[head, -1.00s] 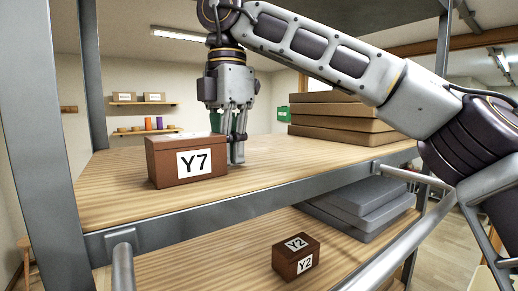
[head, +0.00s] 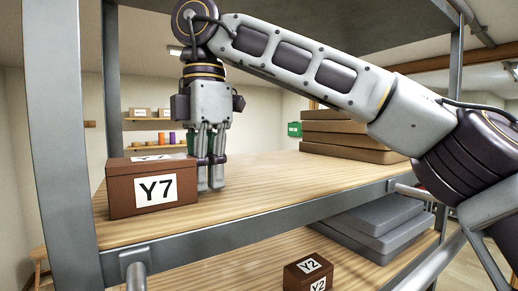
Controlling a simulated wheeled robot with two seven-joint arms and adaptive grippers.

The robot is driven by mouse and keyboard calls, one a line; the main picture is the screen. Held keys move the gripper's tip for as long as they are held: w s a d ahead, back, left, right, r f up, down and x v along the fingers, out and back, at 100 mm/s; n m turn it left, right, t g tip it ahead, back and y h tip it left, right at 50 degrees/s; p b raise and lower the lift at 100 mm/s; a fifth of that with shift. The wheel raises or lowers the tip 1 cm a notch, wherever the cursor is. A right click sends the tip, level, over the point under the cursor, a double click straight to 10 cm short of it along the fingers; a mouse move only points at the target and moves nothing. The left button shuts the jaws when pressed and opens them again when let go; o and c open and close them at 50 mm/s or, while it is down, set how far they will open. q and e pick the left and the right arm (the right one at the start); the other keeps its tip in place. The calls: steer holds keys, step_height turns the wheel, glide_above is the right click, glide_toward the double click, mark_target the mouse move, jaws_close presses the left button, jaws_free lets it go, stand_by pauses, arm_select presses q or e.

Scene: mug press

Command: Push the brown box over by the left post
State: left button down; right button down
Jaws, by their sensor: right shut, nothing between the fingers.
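The brown box (head: 120,195), labelled Y7, stands upright on the wooden upper shelf (head: 290,185) near its left end. The grey left post (head: 62,140) rises at the shelf's front left corner. In the picture only a narrow gap shows between the box's left edge and this post. My right gripper (head: 212,186) is shut and points down at the box's right side. Its fingers are at or very near that side; I cannot tell if they touch. My left gripper is not in view.
Flat brown boxes (head: 345,137) are stacked at the back right of the upper shelf. The shelf between them and my gripper is clear. Below, a small brown Y2 box (head: 298,277) and grey flat cases (head: 375,222) lie on the lower shelf.

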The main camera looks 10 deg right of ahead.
mark_target(231, 188)
steer(key=shift+w+d, duration=0.1)
steer(key=shift+w+d, duration=0.35)
steer(key=shift+d, duration=0.15)
steer(key=shift+w+d+p, duration=0.2)
steer(key=shift+w+d, duration=0.05)
steer(key=shift+d, duration=0.4)
steer(key=shift+w+d+p, duration=0.2)
steer(key=shift+d, duration=0.4)
steer(key=shift+d+r, duration=0.1)
steer(key=shift+r, duration=0.4)
steer(key=shift+a+r, duration=0.35)
steer(key=shift+r, duration=0.45)
steer(key=shift+d+r, duration=0.2)
steer(key=shift+r, duration=0.6)
steer(key=shift+a+r, duration=0.15)
steer(key=shift+r, duration=1.65)
steer(key=shift+r, duration=0.3)
